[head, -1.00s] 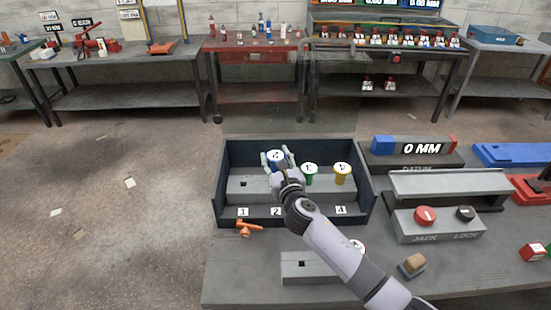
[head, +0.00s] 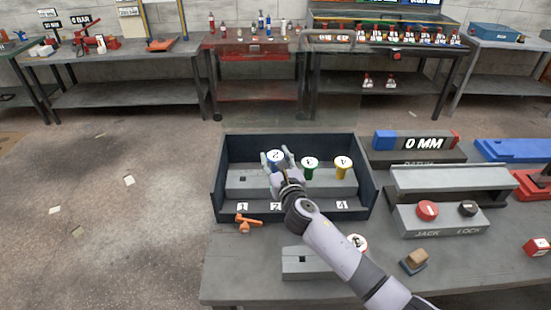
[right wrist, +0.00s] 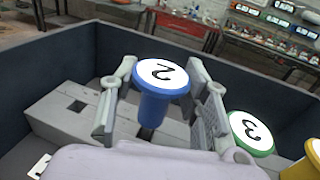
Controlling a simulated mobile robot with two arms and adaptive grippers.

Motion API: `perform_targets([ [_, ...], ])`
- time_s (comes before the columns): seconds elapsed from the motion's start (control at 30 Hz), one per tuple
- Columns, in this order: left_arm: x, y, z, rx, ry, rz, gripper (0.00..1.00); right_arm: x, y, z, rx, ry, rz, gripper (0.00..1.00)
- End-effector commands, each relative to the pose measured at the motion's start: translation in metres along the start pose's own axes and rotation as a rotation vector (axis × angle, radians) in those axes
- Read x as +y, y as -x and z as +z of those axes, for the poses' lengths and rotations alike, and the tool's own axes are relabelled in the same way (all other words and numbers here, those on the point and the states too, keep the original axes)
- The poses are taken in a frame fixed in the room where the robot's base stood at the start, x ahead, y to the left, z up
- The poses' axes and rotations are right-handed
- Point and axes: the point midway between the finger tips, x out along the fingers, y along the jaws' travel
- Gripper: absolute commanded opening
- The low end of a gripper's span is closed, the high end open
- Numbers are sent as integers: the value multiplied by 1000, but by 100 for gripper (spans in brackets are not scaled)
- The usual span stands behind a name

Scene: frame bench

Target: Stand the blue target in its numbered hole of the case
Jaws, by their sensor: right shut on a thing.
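The blue target (head: 275,157), with a white top marked 2, is upright in the dark case (head: 228,195). It also shows in the right wrist view (right wrist: 153,105). My right gripper (head: 276,163) has its fingers on both sides of the target, shut on it. A dark opening shows at the foot of the blue shaft in the right wrist view; I cannot tell whether the shaft is in it. The green target (head: 310,164), marked 3, and the yellow target (head: 343,165) stand to the right in the case. My left gripper is out of view.
An empty square hole (head: 242,178) is at the case's left. An orange tool (head: 246,223) lies before the case. A grey block (head: 300,263), a partly hidden white-topped piece (head: 357,242) and a brown-topped block (head: 414,260) are nearer. The jack box (head: 438,219) stands right.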

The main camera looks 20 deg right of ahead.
Motion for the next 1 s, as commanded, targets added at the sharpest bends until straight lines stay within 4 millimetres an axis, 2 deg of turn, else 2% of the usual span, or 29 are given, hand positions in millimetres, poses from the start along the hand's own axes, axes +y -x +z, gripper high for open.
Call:
perform_targets([
  [1.0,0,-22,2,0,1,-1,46,0,-1,-26,0,0,0,13],
])
